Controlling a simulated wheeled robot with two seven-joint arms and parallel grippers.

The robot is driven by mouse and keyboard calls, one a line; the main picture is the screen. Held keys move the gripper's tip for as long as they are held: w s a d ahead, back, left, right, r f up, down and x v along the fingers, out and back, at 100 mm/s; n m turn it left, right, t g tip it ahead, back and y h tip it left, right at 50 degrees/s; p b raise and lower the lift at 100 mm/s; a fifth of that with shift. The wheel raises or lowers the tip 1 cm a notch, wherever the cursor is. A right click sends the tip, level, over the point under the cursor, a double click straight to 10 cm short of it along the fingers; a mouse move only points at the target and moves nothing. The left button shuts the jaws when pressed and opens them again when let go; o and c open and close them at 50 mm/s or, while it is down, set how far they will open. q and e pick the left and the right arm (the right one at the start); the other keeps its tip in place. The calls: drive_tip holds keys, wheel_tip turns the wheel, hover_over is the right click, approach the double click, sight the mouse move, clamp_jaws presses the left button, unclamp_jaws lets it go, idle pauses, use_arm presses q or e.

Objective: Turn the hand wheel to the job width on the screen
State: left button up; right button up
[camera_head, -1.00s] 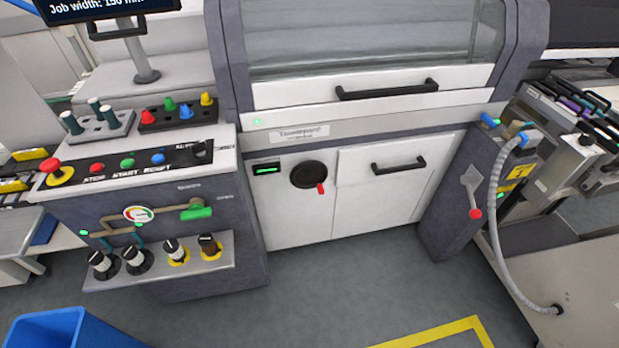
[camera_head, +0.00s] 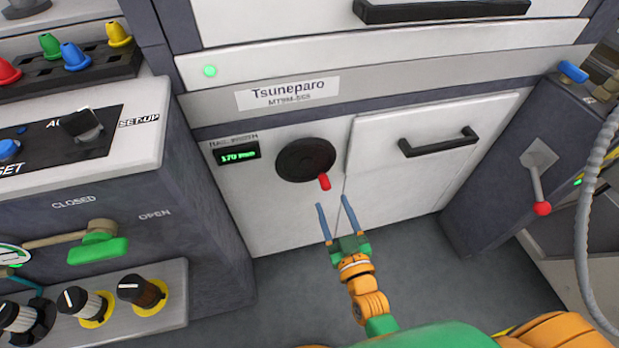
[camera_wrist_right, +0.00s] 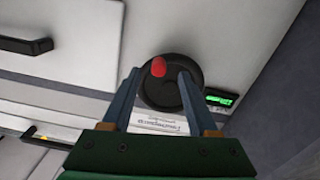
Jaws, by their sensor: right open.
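The hand wheel (camera_head: 305,160) is a black disc on the white machine front, with a red handle (camera_head: 325,181) at its lower right. A small display (camera_head: 236,154) left of it reads about 170 mm in green. My right gripper (camera_head: 335,212) is open and empty, just below the handle and apart from it in the head view. In the right wrist view the wheel (camera_wrist_right: 172,84) and red handle (camera_wrist_right: 158,67) show beyond and between the open fingers (camera_wrist_right: 157,78). The job width screen is outside the current head view. My left gripper is not in view.
A door with a black handle (camera_head: 438,143) is right of the wheel. A lever with a red knob (camera_head: 541,207) and a grey hose (camera_head: 587,215) are farther right. A control console (camera_head: 90,190) with knobs stands left. The floor before the wheel is clear.

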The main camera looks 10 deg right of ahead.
sight(327, 189)
drive_tip(key=w, duration=0.4)
drive_tip(key=w+b, duration=0.1)
drive_tip(key=w, duration=0.1)
drive_tip(key=shift+w+a+r, duration=0.1)
drive_tip(key=shift+r, duration=0.3)
clamp_jaws()
idle(0.9)
